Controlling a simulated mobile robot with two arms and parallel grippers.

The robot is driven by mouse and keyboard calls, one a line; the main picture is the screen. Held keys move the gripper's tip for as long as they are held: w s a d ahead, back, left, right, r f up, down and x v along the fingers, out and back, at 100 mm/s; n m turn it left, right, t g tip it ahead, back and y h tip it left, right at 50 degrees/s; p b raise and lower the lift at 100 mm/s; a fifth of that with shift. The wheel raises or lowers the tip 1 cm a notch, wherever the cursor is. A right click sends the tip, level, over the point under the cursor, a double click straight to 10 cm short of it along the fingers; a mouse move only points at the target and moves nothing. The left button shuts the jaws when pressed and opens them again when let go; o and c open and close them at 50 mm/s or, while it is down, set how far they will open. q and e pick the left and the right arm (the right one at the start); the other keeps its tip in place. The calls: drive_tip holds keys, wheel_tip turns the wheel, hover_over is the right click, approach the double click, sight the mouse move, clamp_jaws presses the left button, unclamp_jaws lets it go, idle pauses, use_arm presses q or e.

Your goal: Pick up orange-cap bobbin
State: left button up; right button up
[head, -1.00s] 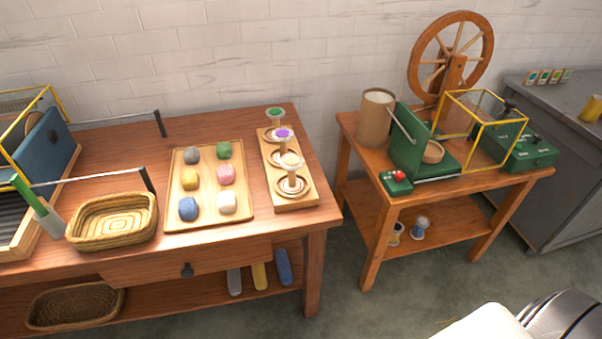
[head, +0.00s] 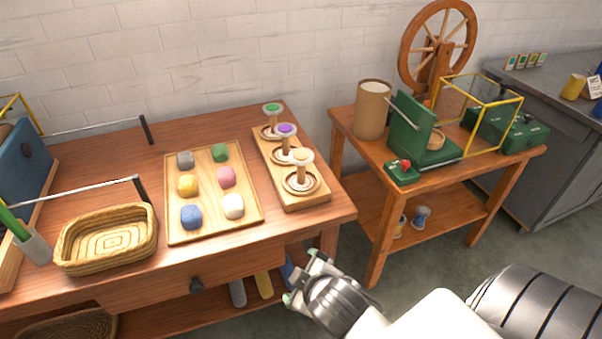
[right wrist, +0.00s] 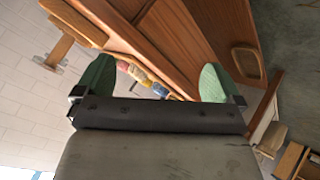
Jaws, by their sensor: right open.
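The orange-cap bobbin (head: 303,158) appears to be the front one on the wooden bobbin rack (head: 308,202), with a pale orange rim on its cap. It stands upright in its round seat. The purple-cap bobbin (head: 286,132) and the green-cap bobbin (head: 272,109) stand behind it in the same rack. My right gripper (head: 303,279) is open and empty, low in front of the workbench, below the rack and apart from it. In the right wrist view its green fingers (right wrist: 155,80) are spread. My left gripper is out of view.
A tray (head: 214,238) of several wool balls lies left of the rack, with a woven basket (head: 72,250) beyond. The workbench edge (head: 250,244) lies between my right gripper and the rack. A second table (head: 362,143) carries a green device and a yellow frame.

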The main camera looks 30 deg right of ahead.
drive_tip(key=w+a+r+n+t+y, duration=0.2)
drive_tip(key=w+r+n+t, duration=0.4)
drive_tip(key=r+n, duration=0.25)
drive_tip(key=w+a+r+n+t+y, duration=0.25)
drive_tip(key=w+r+n+t, duration=0.35)
drive_tip(key=r, duration=0.3)
drive_tip(key=w+a+r+n+g+y, duration=0.1)
drive_tip(key=a+r+n+y, duration=0.15)
drive_tip(key=n+y, duration=0.4)
drive_tip(key=w+a+r+n+g+y, duration=0.1)
drive_tip(key=a+r+n+g+y, duration=0.2)
drive_tip(key=n, duration=0.7)
drive_tip(key=n+g+h, duration=1.3)
drive_tip(key=n+h, duration=0.1)
drive_tip(key=n, duration=1.5)
approach(301, 153)
drive_tip(key=shift+h, duration=0.3)
drive_tip(key=x, duration=0.5)
drive_tip(key=shift+a, duration=0.2)
drive_tip(key=x, duration=0.5)
drive_tip(key=shift+f+p, duration=0.4)
drive_tip(key=shift+f, duration=0.05)
drive_tip(key=c, duration=1)
drive_tip(key=shift+c, duration=0.2)
